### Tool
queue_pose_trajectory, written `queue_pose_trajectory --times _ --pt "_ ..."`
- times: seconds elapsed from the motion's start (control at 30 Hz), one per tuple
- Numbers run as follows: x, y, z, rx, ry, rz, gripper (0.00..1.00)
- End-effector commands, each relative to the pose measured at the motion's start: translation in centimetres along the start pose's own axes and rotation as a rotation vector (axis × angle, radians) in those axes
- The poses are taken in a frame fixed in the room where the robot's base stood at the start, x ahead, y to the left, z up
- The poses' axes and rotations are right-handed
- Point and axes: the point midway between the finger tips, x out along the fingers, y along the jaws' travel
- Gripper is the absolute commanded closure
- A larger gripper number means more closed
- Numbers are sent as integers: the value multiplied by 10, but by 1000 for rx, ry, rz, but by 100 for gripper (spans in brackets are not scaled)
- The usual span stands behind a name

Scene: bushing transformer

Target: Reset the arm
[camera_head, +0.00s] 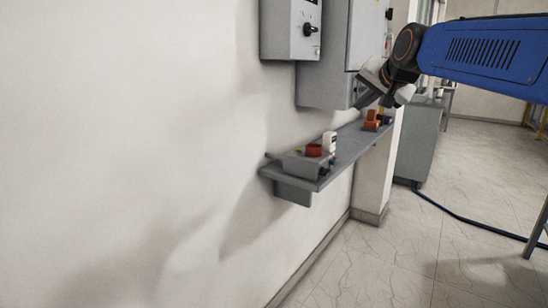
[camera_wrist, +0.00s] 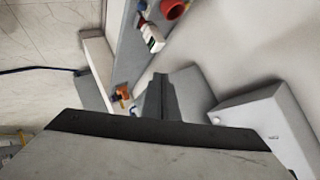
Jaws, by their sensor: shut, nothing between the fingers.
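My gripper (camera_head: 362,100) hangs from the end of my blue arm in the head view, tilted down and to the left, in front of the grey wall cabinet and above the far part of the shelf. In the wrist view its dark fingers (camera_wrist: 160,92) are together, with nothing visible between them. It looks clear of the shelf and its objects, though the exact gap to the cabinet cannot be told.
A grey wall shelf (camera_head: 345,151) carries a red round part (camera_head: 314,150), a white part (camera_head: 329,143) and orange parts (camera_head: 372,119). A grey control box (camera_head: 281,36) and a larger cabinet (camera_head: 322,86) hang above. A floor cabinet (camera_head: 418,145) stands behind. Open floor (camera_head: 390,260) lies right.

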Motion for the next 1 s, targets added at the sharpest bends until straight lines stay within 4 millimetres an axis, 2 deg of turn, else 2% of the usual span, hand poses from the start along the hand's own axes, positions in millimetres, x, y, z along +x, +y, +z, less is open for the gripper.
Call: queue_pose_trajectory --times 0.03,0.7,0.83,0.9,1.0 --pt "-11 18 23 -32 -25 24 100" --pt "-117 259 328 -470 -438 276 100" --pt "-130 293 370 -524 -502 298 100" --pt "-134 305 385 -545 -526 306 100" --pt "-138 314 397 -561 -544 311 100"
